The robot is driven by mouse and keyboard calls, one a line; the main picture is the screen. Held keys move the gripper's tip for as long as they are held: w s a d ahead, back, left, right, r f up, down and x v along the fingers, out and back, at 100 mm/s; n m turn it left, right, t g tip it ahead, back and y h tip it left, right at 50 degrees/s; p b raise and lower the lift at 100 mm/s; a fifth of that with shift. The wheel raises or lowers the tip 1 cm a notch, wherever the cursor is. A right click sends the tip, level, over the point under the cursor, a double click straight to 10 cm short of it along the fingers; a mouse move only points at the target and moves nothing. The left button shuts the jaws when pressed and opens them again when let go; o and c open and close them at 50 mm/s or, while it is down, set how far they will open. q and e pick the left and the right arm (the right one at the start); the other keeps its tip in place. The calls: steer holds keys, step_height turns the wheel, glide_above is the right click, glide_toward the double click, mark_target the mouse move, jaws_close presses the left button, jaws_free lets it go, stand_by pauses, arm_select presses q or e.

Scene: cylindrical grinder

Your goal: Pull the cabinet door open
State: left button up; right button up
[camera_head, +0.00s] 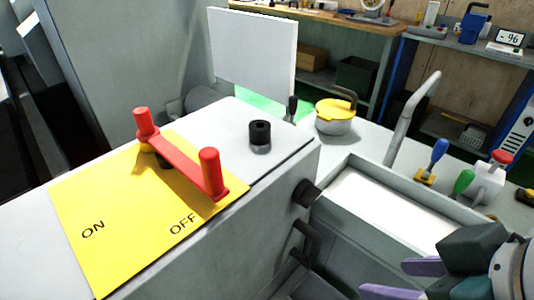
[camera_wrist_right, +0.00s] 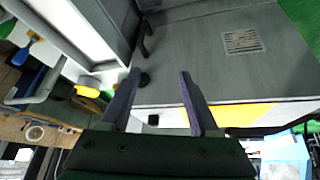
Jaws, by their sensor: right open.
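The grey cabinet door (camera_wrist_right: 195,60) fills the upper right of the right wrist view, with a vent grille in it. Its black bar handle (camera_wrist_right: 146,40) sits by the door's left edge there, and the handle also shows on the cabinet's side in the head view (camera_head: 309,240). The door looks flush with the cabinet. My right gripper (camera_head: 383,278) is open and empty at the lower right, apart from the handle. In the right wrist view its two purple fingers (camera_wrist_right: 160,73) point toward the door, with the handle beyond them. My left gripper is not in view.
A black knob (camera_head: 305,192) sticks out above the handle. The cabinet top carries a yellow ON/OFF plate (camera_head: 110,215) with a red lever (camera_head: 182,160). A grey sink-like basin (camera_head: 350,235) and a worktop with tools lie to the right of the handle.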

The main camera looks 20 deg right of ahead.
steer(key=w+d+f+m+t+b, duration=0.1)
steer(key=w+f+t+b, duration=0.25)
steer(key=f+b, duration=0.6)
steer(key=w+d+f+t+b, duration=0.1)
steer(key=w+f+t+b, duration=0.1)
steer(key=w+f+b, duration=0.55)
steer(key=m+t+h+b, duration=0.15)
steer(key=t+b, duration=0.55)
steer(key=b, duration=1.3)
glide_toward(317, 255)
steer(key=w, duration=0.1)
steer(key=shift+g, duration=0.25)
steer(key=w+b, duration=0.1)
steer(key=w, duration=0.2)
steer(key=w+b, duration=0.1)
steer(key=w, duration=0.2)
steer(key=w+b, duration=0.1)
steer(key=w, duration=0.2)
steer(key=shift+w+d+r, duration=0.1)
steer(key=shift+d+r, duration=0.2)
steer(key=shift+w, duration=0.6)
jaws_close()
